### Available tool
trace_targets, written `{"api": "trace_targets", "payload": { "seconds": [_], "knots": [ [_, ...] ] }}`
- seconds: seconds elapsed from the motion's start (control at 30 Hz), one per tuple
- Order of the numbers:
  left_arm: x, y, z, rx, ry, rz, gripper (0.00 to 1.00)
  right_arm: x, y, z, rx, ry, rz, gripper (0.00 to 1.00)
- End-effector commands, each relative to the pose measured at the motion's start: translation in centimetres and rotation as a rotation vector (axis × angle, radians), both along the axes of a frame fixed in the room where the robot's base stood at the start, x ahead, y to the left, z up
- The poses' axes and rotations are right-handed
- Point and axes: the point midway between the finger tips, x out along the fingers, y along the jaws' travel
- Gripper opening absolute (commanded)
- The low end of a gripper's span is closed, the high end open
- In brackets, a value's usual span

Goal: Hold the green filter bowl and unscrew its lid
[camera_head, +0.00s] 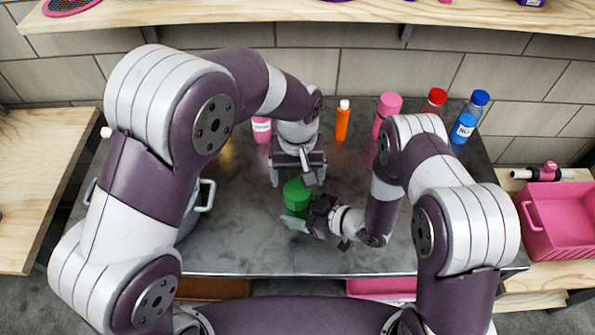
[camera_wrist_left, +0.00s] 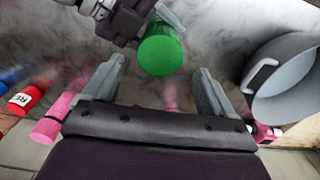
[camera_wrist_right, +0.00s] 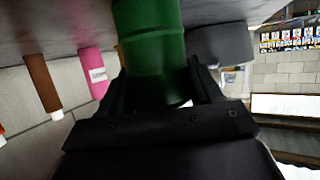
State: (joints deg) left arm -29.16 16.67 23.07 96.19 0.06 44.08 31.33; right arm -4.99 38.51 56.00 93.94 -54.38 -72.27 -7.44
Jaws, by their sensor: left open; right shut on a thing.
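The green filter bowl with its green lid (camera_head: 298,194) stands upright in the middle of the grey table. It also shows in the left wrist view (camera_wrist_left: 161,52) and in the right wrist view (camera_wrist_right: 150,45). My right gripper (camera_head: 300,222) is shut on the lower part of the bowl from the front right. My left gripper (camera_head: 299,178) points down from above, just behind the lid. Its two fingers (camera_wrist_left: 157,88) are open and apart, with nothing between them, and the lid lies beyond the fingertips.
A steel pot (camera_head: 205,195) stands to the left, partly hidden by my left arm. Several bottles, among them an orange one (camera_head: 342,122) and a blue one (camera_head: 467,120), line the back wall. A pink crate (camera_head: 560,225) is at the far right.

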Motion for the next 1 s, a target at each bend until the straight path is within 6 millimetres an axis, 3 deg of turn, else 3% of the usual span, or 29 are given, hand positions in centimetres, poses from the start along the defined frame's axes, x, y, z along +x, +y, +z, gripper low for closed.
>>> {"api": "trace_targets", "payload": {
  "seconds": [0.1, 0.23, 0.63, 1.0],
  "knots": [
    [0.0, 0.0, 0.4, -0.001, -0.001, 0.225, 0.87, 0.0, 0.0, 0.0, 0.000, 0.000, 0.000, 0.00],
    [0.0, 0.0, 0.2, 0.000, 0.001, 0.343, 0.87, 0.0, 0.0, 0.0, 0.000, 0.000, 0.000, 0.00],
    [0.0, 0.0, -6.5, 0.001, 0.001, 0.355, 0.87, 0.0, 0.0, 0.0, 0.000, 0.000, 0.000, 0.00],
    [0.0, 0.0, -7.4, -0.001, -0.001, 0.354, 0.83, 0.0, 0.0, 0.0, 0.000, 0.000, 0.000, 0.00]
  ]
}}
